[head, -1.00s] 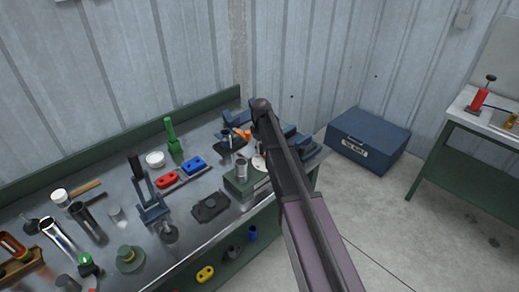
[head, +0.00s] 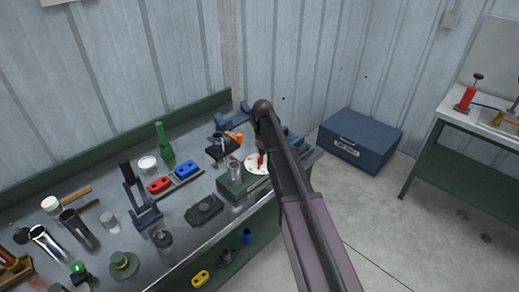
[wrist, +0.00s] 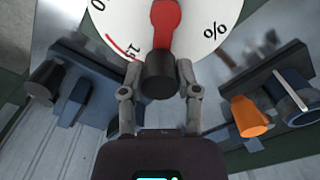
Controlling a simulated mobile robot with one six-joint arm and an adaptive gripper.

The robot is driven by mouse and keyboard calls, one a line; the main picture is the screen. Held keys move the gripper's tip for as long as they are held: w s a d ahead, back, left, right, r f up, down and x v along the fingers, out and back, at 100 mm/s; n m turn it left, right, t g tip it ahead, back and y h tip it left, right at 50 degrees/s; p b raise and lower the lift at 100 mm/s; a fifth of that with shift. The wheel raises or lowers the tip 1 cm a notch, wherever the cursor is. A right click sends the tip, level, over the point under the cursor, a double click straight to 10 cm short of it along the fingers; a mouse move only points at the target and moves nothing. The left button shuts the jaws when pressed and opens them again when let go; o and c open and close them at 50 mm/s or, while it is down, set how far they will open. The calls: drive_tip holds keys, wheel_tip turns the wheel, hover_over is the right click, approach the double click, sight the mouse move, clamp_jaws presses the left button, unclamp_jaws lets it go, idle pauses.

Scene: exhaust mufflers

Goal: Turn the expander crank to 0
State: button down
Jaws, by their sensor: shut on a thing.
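The expander's white dial (wrist: 150,40) fills the top of the wrist view, with a "%" mark, a red arc and printed numbers, one reading about 15. The red crank (wrist: 165,22) lies across it and ends in a black knob (wrist: 159,75). The knob sits between the fingers of my gripper (wrist: 160,80), which is shut on it, just right of the 15 mark. In the head view the dial (head: 254,165) and a bit of the red crank (head: 261,160) show beside my arm, by a green box (head: 234,188). My arm hides the gripper there.
The metal bench holds red (head: 159,185) and blue (head: 187,170) blocks, a green tool (head: 163,143), cups and clamps. An orange part (wrist: 248,117) and a dark cup (wrist: 46,80) flank the gripper. A blue toolbox (head: 359,139) stands on open floor at the right.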

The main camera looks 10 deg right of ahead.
drive_tip(key=m, duration=0.1)
drive_tip(key=s+d+m, duration=0.1)
drive_tip(key=m, duration=0.1)
drive_tip(key=shift+d+m, duration=0.15)
drive_tip(key=shift+m, duration=0.15)
drive_tip(key=shift+s+d+m, duration=0.2)
drive_tip(key=shift+m, duration=0.55)
drive_tip(key=shift+s+d+m, duration=0.15)
drive_tip(key=shift+m, duration=0.6)
drive_tip(key=shift+c, duration=1.6)
unclamp_jaws()
drive_tip(key=shift+w, duration=0.15)
